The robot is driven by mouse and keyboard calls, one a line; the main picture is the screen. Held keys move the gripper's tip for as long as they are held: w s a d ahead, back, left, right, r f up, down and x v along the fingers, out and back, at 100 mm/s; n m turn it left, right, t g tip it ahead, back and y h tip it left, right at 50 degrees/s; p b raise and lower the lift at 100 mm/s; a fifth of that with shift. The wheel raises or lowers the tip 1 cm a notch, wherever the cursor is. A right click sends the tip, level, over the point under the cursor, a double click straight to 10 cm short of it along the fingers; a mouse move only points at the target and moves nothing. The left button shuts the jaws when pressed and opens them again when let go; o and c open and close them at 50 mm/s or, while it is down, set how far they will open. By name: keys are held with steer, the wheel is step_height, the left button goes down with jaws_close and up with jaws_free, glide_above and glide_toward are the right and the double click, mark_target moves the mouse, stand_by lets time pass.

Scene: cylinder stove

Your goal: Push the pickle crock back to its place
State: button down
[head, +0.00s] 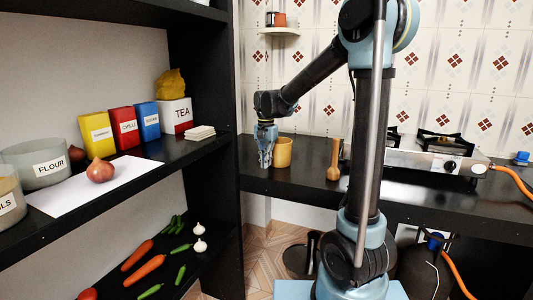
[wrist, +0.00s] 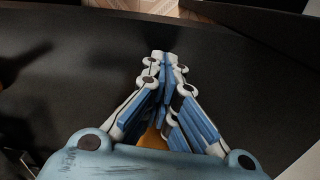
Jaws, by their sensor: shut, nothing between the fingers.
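My gripper (head: 265,162) points down at the left part of the black counter, its fingers shut and empty. In the wrist view the closed fingertips (wrist: 163,58) meet over bare black surface. A tan, round, open-topped pot (head: 283,154) stands upright on the counter just right of my gripper; I cannot tell if they touch. An orange-tan patch (wrist: 152,139) shows partly hidden behind the fingers in the wrist view. A small brown-and-white pot (head: 276,19) stands on the wall shelf (head: 280,32). No label shows which pot is the pickle crock.
A wooden pestle-like tool (head: 334,162) stands right of the tan pot. A gas stove (head: 430,154) is on the counter's right. A black shelf unit (head: 214,150) at left holds labelled boxes, jars and vegetables. The tiled wall is behind; the counter front edge is near.

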steer(key=shift+w+d+f, duration=0.3)
steer(key=shift+w, duration=0.3)
steer(key=shift+w+d+f, duration=0.25)
steer(key=shift+w+f, duration=0.05)
steer(key=shift+w, duration=0.3)
steer(key=shift+w+d, duration=0.3)
steer(key=shift+w, duration=0.3)
steer(key=w+d, duration=0.2)
steer(key=w, duration=0.2)
steer(key=w+d, duration=0.1)
steer(key=w, duration=0.3)
steer(key=w+d, duration=0.2)
steer(key=w, duration=0.2)
steer(key=shift+d, duration=0.35)
steer(key=shift+s, duration=0.15)
